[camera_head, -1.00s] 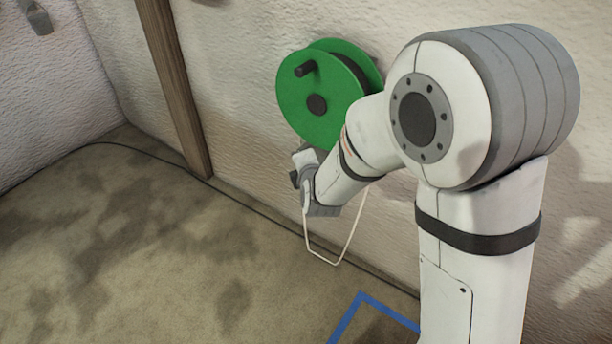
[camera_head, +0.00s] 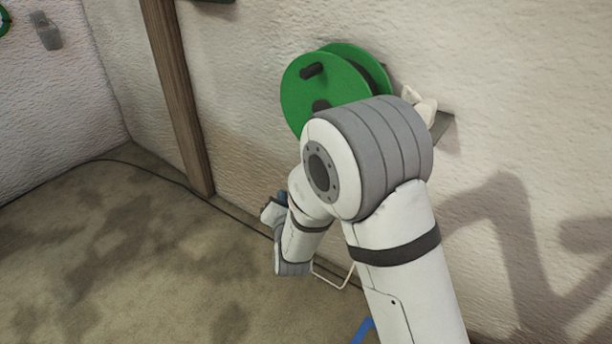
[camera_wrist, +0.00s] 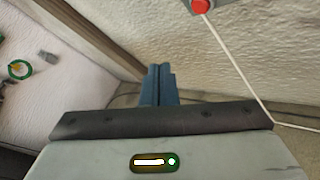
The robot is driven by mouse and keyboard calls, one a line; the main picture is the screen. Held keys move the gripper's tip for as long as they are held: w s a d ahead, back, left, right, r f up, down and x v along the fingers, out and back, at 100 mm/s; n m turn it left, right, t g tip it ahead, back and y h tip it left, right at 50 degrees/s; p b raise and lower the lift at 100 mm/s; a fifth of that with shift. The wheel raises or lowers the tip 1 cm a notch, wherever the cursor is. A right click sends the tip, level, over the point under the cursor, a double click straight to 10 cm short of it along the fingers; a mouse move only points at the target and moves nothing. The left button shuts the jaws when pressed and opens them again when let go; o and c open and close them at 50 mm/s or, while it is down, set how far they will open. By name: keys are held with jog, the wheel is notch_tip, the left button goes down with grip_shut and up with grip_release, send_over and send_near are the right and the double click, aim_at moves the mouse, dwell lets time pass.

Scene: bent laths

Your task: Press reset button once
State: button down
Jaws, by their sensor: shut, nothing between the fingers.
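A red button (camera_wrist: 200,6) on a small grey box (camera_wrist: 212,19) shows at the top edge of the wrist view, partly cut off. A white cord (camera_wrist: 236,65) hangs from the box. My gripper's blue fingers (camera_wrist: 159,72) are together and empty, below and left of the button and apart from it. In the head view my gripper (camera_head: 281,197) is small and partly seen near the wall's foot. I cannot make out the button there.
A green cable reel (camera_head: 322,92) sticks out from the wall, close behind my arm. A small shelf (camera_head: 444,124) with pale items is right of it. A wooden post (camera_head: 177,95) stands to the left. The floor (camera_head: 120,260) at left is mostly clear, with a dark cable along its edge.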

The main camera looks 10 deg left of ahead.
jog(key=w+d, duration=0.3)
jog(key=w, duration=0.4)
dwell(2.0)
jog(key=shift+w+d+b, duration=0.15)
jog(key=shift+w+b, duration=0.15)
jog(key=shift+w+d, duration=0.15)
jog(key=shift+w, duration=0.3)
dwell(0.7)
jog(key=shift+s, duration=0.15)
jog(key=shift+s+a, duration=0.35)
jog(key=shift+s, duration=0.35)
jog(key=shift+s+a, duration=0.3)
jog(key=shift+s, duration=0.5)
jog(key=shift+s+a, duration=0.35)
jog(key=shift+s, duration=0.4)
jog(key=shift+s+a, duration=0.3)
jog(key=shift+s, duration=0.5)
